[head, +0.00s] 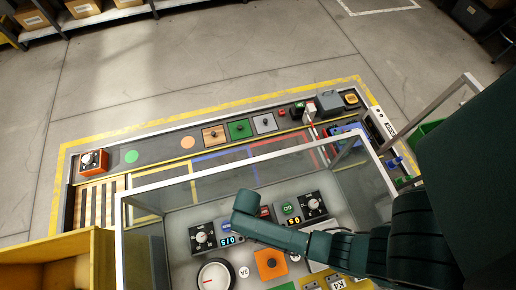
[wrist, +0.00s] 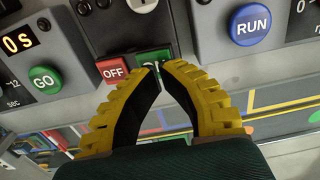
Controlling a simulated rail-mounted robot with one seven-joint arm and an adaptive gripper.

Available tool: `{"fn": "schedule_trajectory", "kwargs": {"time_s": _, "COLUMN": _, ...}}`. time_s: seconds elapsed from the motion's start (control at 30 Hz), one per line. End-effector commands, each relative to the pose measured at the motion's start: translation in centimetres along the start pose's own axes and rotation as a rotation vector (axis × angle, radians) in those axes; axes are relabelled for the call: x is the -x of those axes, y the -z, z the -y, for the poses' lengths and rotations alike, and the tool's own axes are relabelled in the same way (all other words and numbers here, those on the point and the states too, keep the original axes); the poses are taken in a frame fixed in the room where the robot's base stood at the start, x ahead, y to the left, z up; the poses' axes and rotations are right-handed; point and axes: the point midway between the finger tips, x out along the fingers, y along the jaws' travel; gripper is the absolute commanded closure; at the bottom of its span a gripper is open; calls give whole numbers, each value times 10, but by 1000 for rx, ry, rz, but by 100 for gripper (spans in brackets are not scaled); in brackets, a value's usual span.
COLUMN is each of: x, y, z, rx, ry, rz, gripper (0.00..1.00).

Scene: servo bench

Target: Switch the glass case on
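The glass case (head: 240,164), with a pale frame and clear walls, stands over the control panels in the head view. In the wrist view a dark switch box (wrist: 122,28) carries a red OFF button (wrist: 112,70) and a green ON button (wrist: 152,56). My gripper (wrist: 161,68) has yellow ridged fingers with their tips together and nothing between them. The tips are at the lower edge of the ON button and cover part of it. I cannot tell whether they touch it. In the head view my arm hides the gripper and most of the switch box.
In the wrist view a blue RUN button (wrist: 250,25) is on the right and a green GO button (wrist: 44,80) on the left. In the head view a white dial (head: 214,276) and an orange block (head: 270,264) sit nearby. A yellow bin (head: 62,262) stands at left.

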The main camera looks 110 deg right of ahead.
Motion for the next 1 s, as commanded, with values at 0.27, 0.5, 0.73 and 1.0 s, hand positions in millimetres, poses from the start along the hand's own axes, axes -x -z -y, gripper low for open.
{"fn": "schedule_trajectory", "kwargs": {"time_s": 0.27, "x": -5, "y": 0, "z": 0, "rx": 0, "ry": -1, "rz": 0, "gripper": 100}}
{"fn": "schedule_trajectory", "kwargs": {"time_s": 0.5, "x": -8, "y": 0, "z": 0, "rx": 0, "ry": -1, "rz": 1, "gripper": 100}}
{"fn": "schedule_trajectory", "kwargs": {"time_s": 0.73, "x": -12, "y": 0, "z": 0, "rx": 0, "ry": -1, "rz": 0, "gripper": 100}}
{"fn": "schedule_trajectory", "kwargs": {"time_s": 1.0, "x": -16, "y": 0, "z": 0, "rx": 0, "ry": 0, "rz": 0, "gripper": 100}}
